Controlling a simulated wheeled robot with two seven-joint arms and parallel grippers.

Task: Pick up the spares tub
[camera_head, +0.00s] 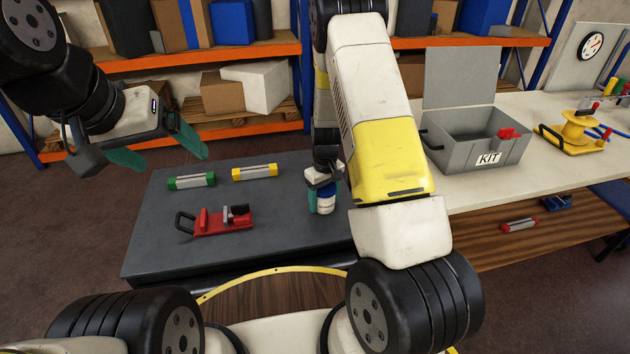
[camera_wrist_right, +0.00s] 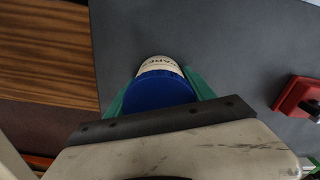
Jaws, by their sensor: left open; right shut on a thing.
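The spares tub (camera_head: 325,203) is a small white tub with a blue lid, at the right part of the dark grey table. My right gripper (camera_head: 322,198) comes down over it and is shut on it. In the right wrist view the blue lid and lettered white side of the tub (camera_wrist_right: 160,88) sit between the green fingers of my right gripper (camera_wrist_right: 160,95). I cannot tell whether the tub touches the table. My left gripper (camera_head: 160,148) is open and empty, raised beyond the table's left corner.
The dark table (camera_head: 270,240) also holds a green-ended cylinder (camera_head: 191,181), a yellow-ended cylinder (camera_head: 254,172) and a red clamp-like tool (camera_head: 222,220).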

